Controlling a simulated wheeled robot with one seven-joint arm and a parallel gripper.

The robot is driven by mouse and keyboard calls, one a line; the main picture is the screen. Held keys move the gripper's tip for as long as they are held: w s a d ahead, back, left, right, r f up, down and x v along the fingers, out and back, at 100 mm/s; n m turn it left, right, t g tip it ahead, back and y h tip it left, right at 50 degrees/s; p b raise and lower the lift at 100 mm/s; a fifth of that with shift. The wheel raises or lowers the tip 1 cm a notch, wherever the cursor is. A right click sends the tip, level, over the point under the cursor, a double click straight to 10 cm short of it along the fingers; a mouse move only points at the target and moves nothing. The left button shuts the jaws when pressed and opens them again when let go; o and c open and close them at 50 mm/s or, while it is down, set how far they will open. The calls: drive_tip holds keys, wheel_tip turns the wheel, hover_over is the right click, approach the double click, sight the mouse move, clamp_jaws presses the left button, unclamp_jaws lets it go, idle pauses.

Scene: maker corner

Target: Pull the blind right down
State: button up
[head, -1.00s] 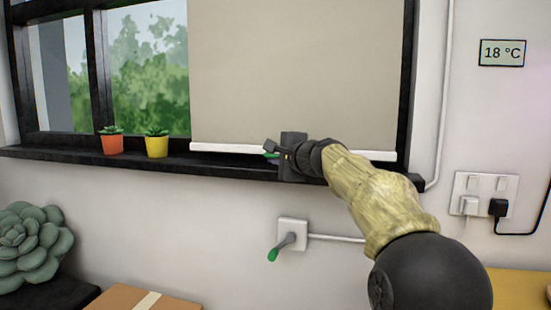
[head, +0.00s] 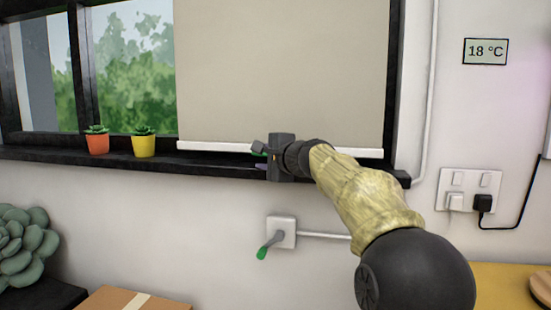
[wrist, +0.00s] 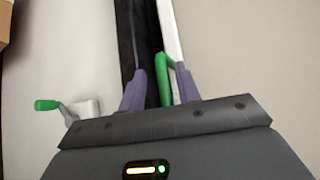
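The beige roller blind (head: 280,70) covers the right part of the window. Its white bottom bar (head: 215,147) hangs level with the dark sill, close to it. My gripper (head: 262,149) is at the middle of the bar. In the wrist view, the green pull handle (wrist: 164,80) on the white bar (wrist: 170,32) lies between the two purple fingers of my gripper (wrist: 161,80). The fingers are apart, with a dark gap showing between the left finger and the handle. The handle is near the right finger; whether they touch is unclear. My gripper hides part of the bar in the head view.
An orange pot (head: 97,144) and a yellow pot (head: 144,146) stand on the sill (head: 60,155) left of the blind. A wall crank with a green knob (head: 264,250) sits below; its box is also in the wrist view (wrist: 85,108). A cardboard box (head: 110,300) is lower left.

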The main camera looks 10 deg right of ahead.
drive_tip(key=v, duration=1.7)
drive_tip(key=shift+s+b, duration=0.15)
drive_tip(key=shift+b, duration=0.2)
drive_tip(key=s+a+f+n+g+h, duration=0.1)
drive_tip(key=f+n+g, duration=0.1)
drive_tip(key=f, duration=0.6)
drive_tip(key=s+a+f+n+g+h+p, duration=0.1)
drive_tip(key=f+g, duration=0.2)
drive_tip(key=f, duration=0.6)
drive_tip(key=s+a+f+n+g+h, duration=0.1)
drive_tip(key=s+f+n+g, duration=0.1)
drive_tip(key=f, duration=0.6)
drive_tip(key=s+a+f+n+g+h+p, duration=0.25)
drive_tip(key=s+f+n+g, duration=0.35)
drive_tip(key=s+f+n, duration=0.8)
wheel_tip(320, 180, up, 34)
drive_tip(key=m+p, duration=0.3)
drive_tip(key=p, duration=3.4)
drive_tip(key=shift+s+d+f, duration=0.2)
drive_tip(key=shift+s+f, duration=0.05)
drive_tip(key=shift+s, duration=0.2)
